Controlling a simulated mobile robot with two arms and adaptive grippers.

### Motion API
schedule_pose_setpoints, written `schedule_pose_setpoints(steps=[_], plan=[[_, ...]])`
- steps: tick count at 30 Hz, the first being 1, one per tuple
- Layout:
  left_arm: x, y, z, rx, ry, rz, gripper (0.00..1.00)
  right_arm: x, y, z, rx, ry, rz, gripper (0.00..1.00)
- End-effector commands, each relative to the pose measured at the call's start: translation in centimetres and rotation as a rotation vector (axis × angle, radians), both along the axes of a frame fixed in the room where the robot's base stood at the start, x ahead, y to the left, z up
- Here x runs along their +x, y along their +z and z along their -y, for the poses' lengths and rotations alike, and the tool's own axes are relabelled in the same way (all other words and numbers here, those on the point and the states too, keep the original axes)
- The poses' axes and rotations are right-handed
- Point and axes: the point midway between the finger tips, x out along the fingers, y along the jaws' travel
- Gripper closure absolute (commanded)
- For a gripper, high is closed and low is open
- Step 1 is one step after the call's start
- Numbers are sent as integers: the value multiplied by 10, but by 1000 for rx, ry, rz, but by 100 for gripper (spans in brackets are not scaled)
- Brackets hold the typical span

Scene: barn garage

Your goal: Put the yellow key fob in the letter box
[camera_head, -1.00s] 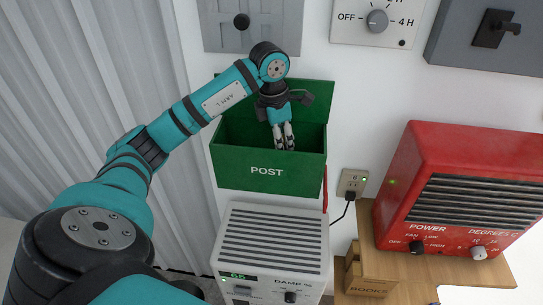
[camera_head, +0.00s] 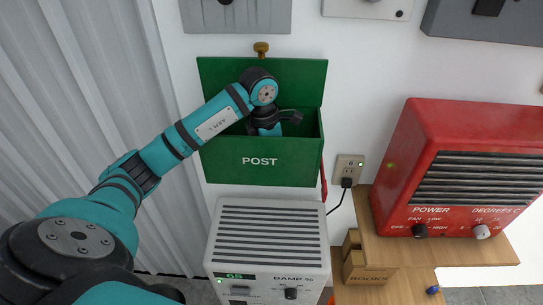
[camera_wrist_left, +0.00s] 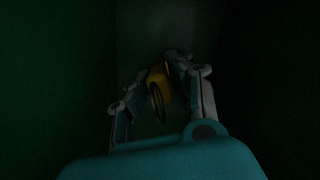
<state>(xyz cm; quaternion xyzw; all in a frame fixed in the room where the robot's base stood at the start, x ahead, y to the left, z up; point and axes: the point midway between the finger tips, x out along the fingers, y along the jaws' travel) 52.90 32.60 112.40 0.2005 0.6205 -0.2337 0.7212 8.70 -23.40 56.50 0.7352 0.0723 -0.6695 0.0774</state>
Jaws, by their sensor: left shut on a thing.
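The green letter box (camera_head: 225,160), marked POST, is on the wall with its lid (camera_head: 215,80) raised open. My left arm reaches over its front, and the left gripper is down inside the box, so its fingers are hidden in the head view. In the dark left wrist view, the left gripper (camera_wrist_left: 160,85) is shut on the yellow key fob (camera_wrist_left: 158,75), which has a dark ring (camera_wrist_left: 157,102) hanging at it. Dark green walls surround them. My right gripper is not in view.
A white dehumidifier (camera_head: 268,235) stands below the box. A red heater (camera_head: 410,180) sits on a wooden shelf (camera_head: 450,250) at the right. A wall socket (camera_head: 349,165) with a plugged cable is between them. Corrugated metal (camera_head: 110,110) lines the left side.

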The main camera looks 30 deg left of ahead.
Motion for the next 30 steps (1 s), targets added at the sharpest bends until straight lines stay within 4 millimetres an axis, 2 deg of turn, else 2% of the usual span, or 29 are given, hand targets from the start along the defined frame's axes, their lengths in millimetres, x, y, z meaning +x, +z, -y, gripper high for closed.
schedule_pose_setpoints(steps=[3,4,9,16,19,20,23,30], plan=[[0,-5,0,0,0,0,100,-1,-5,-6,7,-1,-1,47],[0,-3,0,-1,0,1,77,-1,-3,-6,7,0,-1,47],[0,-3,0,0,0,0,57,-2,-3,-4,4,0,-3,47],[0,-2,0,0,0,0,57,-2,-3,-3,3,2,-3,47],[0,4,0,-1,-1,0,57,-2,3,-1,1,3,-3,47],[0,4,0,-1,-1,3,57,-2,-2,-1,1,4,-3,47],[-1,17,-2,1,0,7,57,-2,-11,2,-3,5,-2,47],[-7,69,-7,1,1,9,57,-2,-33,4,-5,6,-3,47]])
